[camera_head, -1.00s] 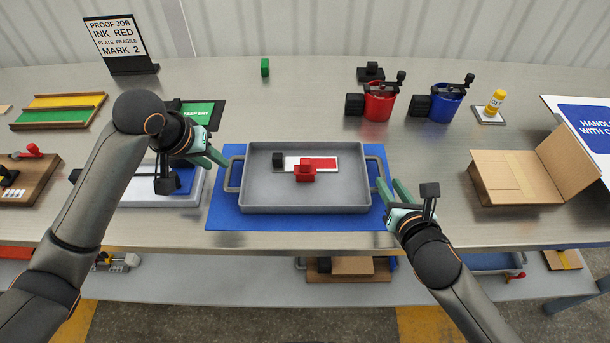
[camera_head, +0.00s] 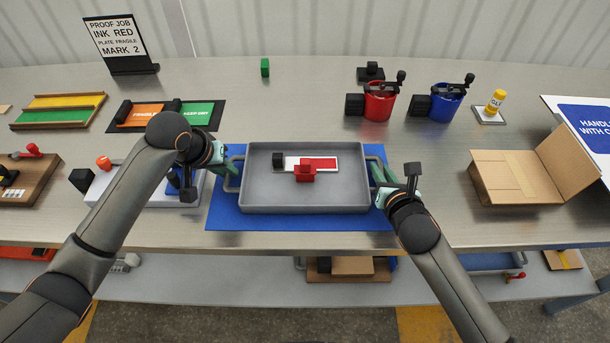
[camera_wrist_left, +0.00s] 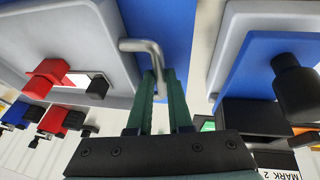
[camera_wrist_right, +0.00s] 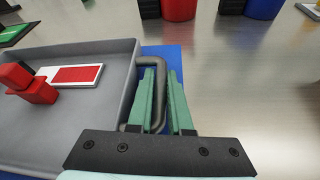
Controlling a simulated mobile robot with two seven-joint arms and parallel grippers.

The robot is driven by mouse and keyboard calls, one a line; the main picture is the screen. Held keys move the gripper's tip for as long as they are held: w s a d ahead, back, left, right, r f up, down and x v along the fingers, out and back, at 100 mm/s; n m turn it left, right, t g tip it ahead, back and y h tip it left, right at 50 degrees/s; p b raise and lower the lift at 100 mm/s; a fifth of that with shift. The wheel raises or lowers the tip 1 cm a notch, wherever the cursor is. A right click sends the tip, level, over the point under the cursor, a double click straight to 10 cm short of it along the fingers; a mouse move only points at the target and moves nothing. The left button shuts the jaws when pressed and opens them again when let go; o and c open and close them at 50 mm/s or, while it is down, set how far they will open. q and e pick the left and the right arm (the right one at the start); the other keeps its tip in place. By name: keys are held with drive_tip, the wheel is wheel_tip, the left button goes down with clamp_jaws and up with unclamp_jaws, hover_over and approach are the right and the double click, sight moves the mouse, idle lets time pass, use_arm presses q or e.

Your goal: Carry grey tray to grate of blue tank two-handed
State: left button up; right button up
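The grey tray (camera_head: 255,205) lies flat on a blue mat (camera_head: 222,215) in the head view. It holds a red-and-white plate (camera_head: 322,164), a red block-like piece (camera_head: 305,172) and a black block (camera_head: 278,160). My left gripper (camera_head: 230,166) is at the tray's left handle, fingers close on either side of the bar, as the left wrist view (camera_wrist_left: 160,80) shows. My right gripper (camera_head: 377,172) is at the right handle, its fingers around the bar in the right wrist view (camera_wrist_right: 162,80). The blue tank (camera_head: 445,103) stands at the back right; its grate cannot be made out.
A red tank (camera_head: 379,101) stands left of the blue one. A white unit (camera_head: 150,190) stands close left of the tray. The table behind the tray is mostly clear.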

use_arm(q)
clamp_jaws()
use_arm(e)
clamp_jaws()
idle(0.8)
use_arm(q)
drive_tip(key=shift+r, duration=0.15)
use_arm(e)
drive_tip(key=shift+r, duration=0.1)
